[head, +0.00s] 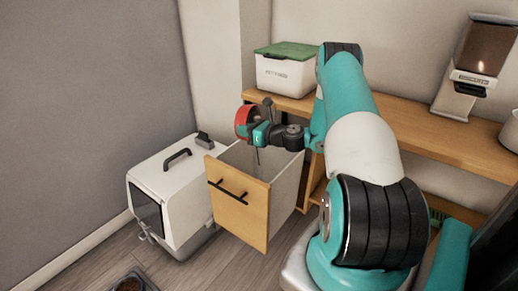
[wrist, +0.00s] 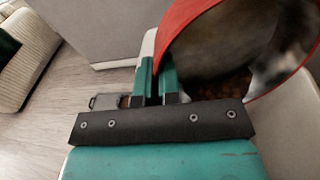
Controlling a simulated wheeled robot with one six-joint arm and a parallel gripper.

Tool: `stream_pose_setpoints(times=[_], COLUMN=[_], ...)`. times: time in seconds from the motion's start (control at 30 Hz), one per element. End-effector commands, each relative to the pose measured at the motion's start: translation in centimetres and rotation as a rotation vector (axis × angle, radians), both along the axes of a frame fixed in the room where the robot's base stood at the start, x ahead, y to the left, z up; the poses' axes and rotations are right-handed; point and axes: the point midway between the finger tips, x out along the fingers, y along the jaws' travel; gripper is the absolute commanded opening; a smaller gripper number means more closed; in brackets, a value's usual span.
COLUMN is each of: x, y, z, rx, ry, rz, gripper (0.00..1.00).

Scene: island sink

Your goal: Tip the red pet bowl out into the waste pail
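The red pet bowl (head: 242,121) is held up over the open wooden-fronted pull-out (head: 238,208), turned steeply onto its side. My gripper (head: 256,133) is at the bowl's rim. In the wrist view the bowl (wrist: 182,22) has a red outside and a grey inside, and its rim sits between the teal fingers (wrist: 157,82). Brown bits (wrist: 228,86) show at the bowl's lower edge; I cannot tell whether they lie in the bowl or below it. A separate waste pail cannot be made out; the pull-out's inside is mostly hidden by its front and my arm.
A white pet carrier (head: 172,200) stands left of the pull-out. A green-lidded white bin (head: 285,70) and a food dispenser (head: 474,70) stand on the wooden counter (head: 425,125). A dark tray with brown food (head: 131,283) lies on the floor.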

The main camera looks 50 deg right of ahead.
Motion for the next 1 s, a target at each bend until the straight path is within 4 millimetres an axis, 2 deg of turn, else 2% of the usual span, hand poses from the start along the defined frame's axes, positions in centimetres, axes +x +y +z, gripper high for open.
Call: stream_pose_setpoints(times=[0.1, 0.67, 1.0], x=[0.02, -0.49, -0.12], y=[-0.26, -0.61, -0.25], z=[-0.75, -0.57, -0.58], rx=[0.002, 0.021, 0.033], ry=[-0.014, -0.073, -0.109], rz=[-0.002, -0.006, 0.002], gripper=[0.0, 0.0, 0.0])
